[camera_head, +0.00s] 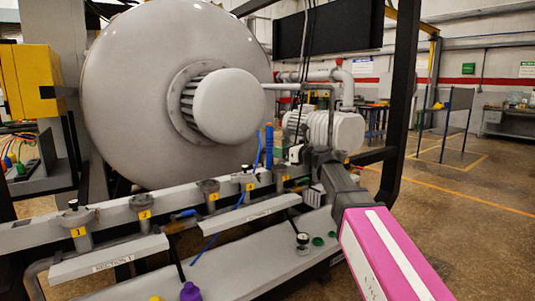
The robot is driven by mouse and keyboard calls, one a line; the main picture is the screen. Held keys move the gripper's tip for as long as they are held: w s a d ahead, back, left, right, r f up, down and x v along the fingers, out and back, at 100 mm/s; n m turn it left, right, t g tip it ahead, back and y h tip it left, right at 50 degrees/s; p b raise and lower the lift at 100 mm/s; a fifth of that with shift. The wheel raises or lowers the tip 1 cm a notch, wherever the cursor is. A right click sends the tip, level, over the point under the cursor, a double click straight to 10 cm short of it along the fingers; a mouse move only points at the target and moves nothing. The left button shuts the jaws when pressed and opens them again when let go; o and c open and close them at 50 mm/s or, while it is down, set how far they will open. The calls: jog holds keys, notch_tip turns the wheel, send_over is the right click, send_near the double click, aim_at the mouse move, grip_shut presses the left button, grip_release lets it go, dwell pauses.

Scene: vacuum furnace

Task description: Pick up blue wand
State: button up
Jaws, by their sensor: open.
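A short upright blue cylinder, which looks like the blue wand (269,146), stands behind the right end of the grey rail, in front of the big round furnace door. A thin blue line, like a hose, runs from near it down to the left across the rail. My gripper (312,155) is at the end of my pink and dark grey arm, right of the blue cylinder in the picture and apart from it. It is open and appears empty. Its fingers are small and hard to make out against the machinery behind.
The grey rail (170,205) carries several yellow numbered tags and upright fittings. Labelled section plates (108,262) hang in front of it. A purple knob (190,292) is at the bottom. A black frame post (401,100) stands at right; open floor lies beyond.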

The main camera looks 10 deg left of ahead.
aim_at(270, 154)
jog(key=x, duration=0.9)
jog(key=shift+d, duration=0.15)
jog(key=shift+c, duration=0.3)
grip_shut()
jog(key=shift+r, duration=0.1)
